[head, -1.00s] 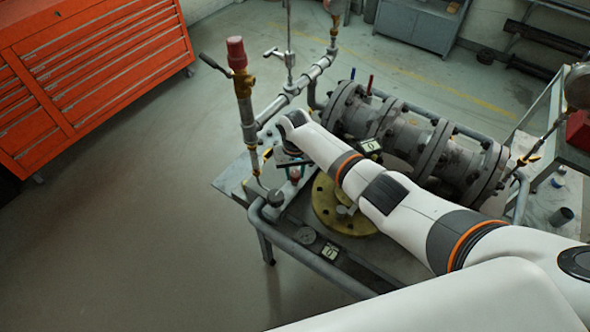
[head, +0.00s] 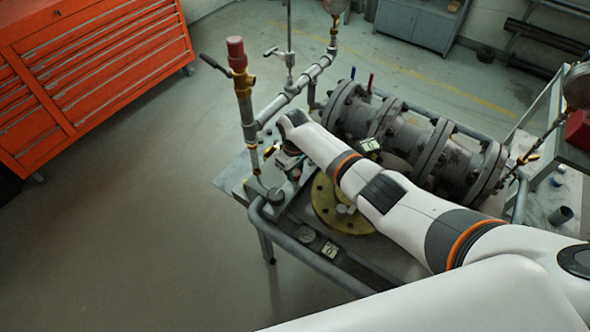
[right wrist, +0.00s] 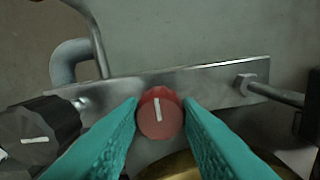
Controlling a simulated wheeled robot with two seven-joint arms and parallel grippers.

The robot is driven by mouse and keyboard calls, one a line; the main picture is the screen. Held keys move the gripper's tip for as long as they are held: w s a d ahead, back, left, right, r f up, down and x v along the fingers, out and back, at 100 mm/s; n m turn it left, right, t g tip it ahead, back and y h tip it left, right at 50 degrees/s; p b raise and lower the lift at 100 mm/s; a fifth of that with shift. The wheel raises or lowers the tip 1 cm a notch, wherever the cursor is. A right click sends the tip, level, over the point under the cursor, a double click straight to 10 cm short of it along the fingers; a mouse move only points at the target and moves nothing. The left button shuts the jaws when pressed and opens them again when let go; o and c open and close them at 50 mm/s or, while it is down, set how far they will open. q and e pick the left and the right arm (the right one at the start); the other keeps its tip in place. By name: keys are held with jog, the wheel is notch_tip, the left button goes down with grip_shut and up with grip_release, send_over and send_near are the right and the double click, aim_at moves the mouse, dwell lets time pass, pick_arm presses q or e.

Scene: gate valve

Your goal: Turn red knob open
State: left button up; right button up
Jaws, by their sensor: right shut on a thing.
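The red knob (right wrist: 160,113) sits in front of a metal plate in the right wrist view. Its white pointer line stands nearly upright, leaning slightly. My right gripper (right wrist: 160,118) has one teal finger on each side of the knob and is shut on it. In the head view this gripper (head: 291,174) is small and reaches down at the left end of the bench, with the knob largely hidden there. My left gripper is not in view.
A black knob (right wrist: 38,132) with a white mark stands left of the red one. A red-capped vertical valve (head: 241,80) rises close to my right wrist. A large flanged pipe (head: 415,140) lies behind my arm. A brass flange (head: 327,205) is just right of the gripper.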

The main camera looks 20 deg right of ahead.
aim_at(295, 172)
dwell(0.4)
jog(key=o, duration=1)
jog(key=shift+c, duration=0.2)
jog(key=shift+r, duration=0.1)
notch_tip(295, 172, up, 12)
